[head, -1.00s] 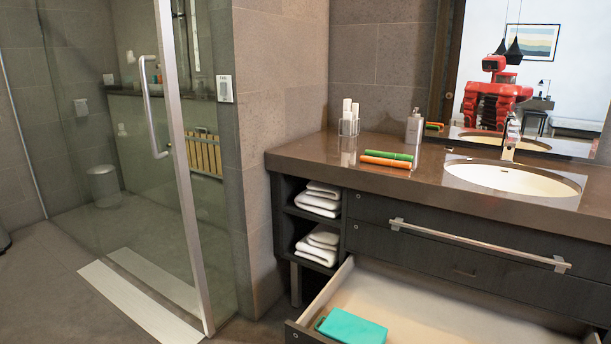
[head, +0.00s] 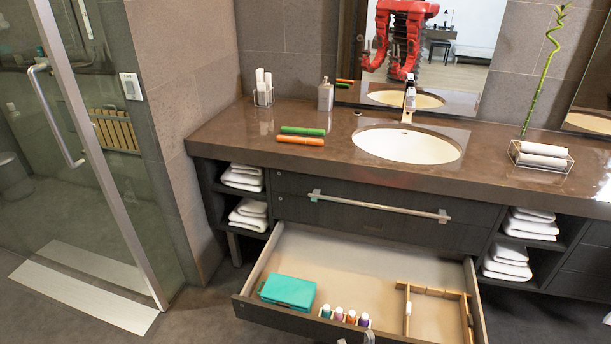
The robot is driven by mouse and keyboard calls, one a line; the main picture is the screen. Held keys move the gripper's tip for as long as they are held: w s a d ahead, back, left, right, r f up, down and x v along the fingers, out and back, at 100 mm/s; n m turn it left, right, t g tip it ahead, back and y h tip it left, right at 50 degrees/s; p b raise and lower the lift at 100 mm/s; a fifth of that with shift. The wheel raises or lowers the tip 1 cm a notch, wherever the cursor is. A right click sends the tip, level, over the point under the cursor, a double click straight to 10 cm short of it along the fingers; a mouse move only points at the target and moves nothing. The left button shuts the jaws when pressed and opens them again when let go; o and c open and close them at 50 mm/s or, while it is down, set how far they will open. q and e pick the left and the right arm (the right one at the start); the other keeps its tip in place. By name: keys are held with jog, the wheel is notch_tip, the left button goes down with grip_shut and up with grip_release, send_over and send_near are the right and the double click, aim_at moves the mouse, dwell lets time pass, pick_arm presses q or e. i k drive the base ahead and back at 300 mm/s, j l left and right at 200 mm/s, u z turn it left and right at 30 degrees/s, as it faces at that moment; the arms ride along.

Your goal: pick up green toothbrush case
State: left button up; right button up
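The green toothbrush case (head: 303,131) is a slim tube lying on the brown vanity counter (head: 232,135), left of the sink. An orange case (head: 299,140) of similar shape lies just in front of it, nearly parallel. Neither of my grippers shows directly in the head view. Only a red robot's reflection (head: 404,32) shows in the mirror, and its gripper state cannot be made out.
The drawer (head: 385,262) below the counter is pulled open, holding a teal box (head: 288,291), several small bottles (head: 345,317) and a wooden divider (head: 437,292). The sink (head: 407,145), soap bottle (head: 325,95) and glass door (head: 95,150) are nearby.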

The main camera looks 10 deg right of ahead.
aim_at(292, 130)
jog(key=z, duration=1)
jog(key=i+j+u, duration=0.25)
jog(key=u, duration=0.25)
jog(key=i+j+z, duration=0.1)
jog(key=i+j, duration=0.15)
jog(key=j, duration=0.15)
jog(key=i+j+z, duration=0.15)
jog(key=j, duration=0.3)
jog(key=i, duration=0.1)
